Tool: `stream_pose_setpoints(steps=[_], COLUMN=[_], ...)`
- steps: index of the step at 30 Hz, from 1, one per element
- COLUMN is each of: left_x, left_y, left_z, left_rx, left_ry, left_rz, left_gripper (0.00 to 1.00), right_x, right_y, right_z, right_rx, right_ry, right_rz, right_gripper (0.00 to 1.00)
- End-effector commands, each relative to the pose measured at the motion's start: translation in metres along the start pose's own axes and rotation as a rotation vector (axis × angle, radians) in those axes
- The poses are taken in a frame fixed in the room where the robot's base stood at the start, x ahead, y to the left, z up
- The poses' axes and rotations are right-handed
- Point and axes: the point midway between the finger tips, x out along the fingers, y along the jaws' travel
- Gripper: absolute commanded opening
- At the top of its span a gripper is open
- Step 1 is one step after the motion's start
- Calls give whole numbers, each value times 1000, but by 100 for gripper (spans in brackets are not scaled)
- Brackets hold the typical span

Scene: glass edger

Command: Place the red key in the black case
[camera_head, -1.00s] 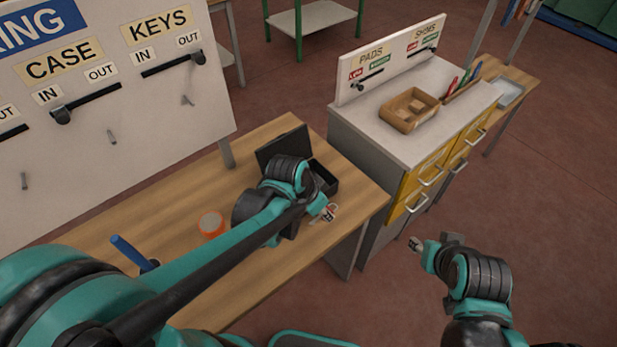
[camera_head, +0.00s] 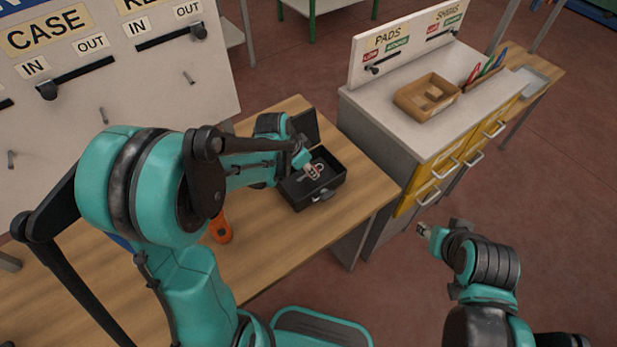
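The black case (camera_head: 330,188) stands open on the wooden table, its lid (camera_head: 304,127) raised at the back. My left gripper (camera_head: 314,171) is over the case's open interior, pointing down into it. Its fingertips are small and pale here, and I cannot tell whether they are apart or closed on something. I cannot make out the red key in this view; it may be hidden at the fingers or behind my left arm. My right gripper (camera_head: 423,230) is out over the floor, right of the table and away from the case; its finger opening is too small to read.
An orange object (camera_head: 221,231) lies on the wooden table (camera_head: 290,250), partly behind my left arm. A grey cabinet with yellow drawers (camera_head: 430,180) adjoins on the right, carrying a cardboard tray (camera_head: 427,97). A labelled white board (camera_head: 120,70) stands behind the table.

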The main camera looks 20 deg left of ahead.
Motion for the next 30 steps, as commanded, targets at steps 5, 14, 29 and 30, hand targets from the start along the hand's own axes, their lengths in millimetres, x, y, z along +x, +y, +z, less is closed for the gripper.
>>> stream_pose_setpoints(steps=[5, 14, 29, 30], left_x=[22, 36, 39, 39], left_y=[0, 0, 0, 0], left_z=[9, 15, 16, 16], left_rx=[0, 0, 0, 0], left_ry=[0, 0, 0, 0], left_rz=[0, 0, 0, 0], left_gripper=[9, 9, 49, 49], right_x=[8, 11, 14, 14], right_y=[0, 0, 0, 0], right_z=[6, 8, 10, 10], right_rx=[0, 0, 0, 0], right_ry=[0, 0, 0, 0], right_rz=[0, 0, 0, 0], right_gripper=[40, 40, 40, 40])
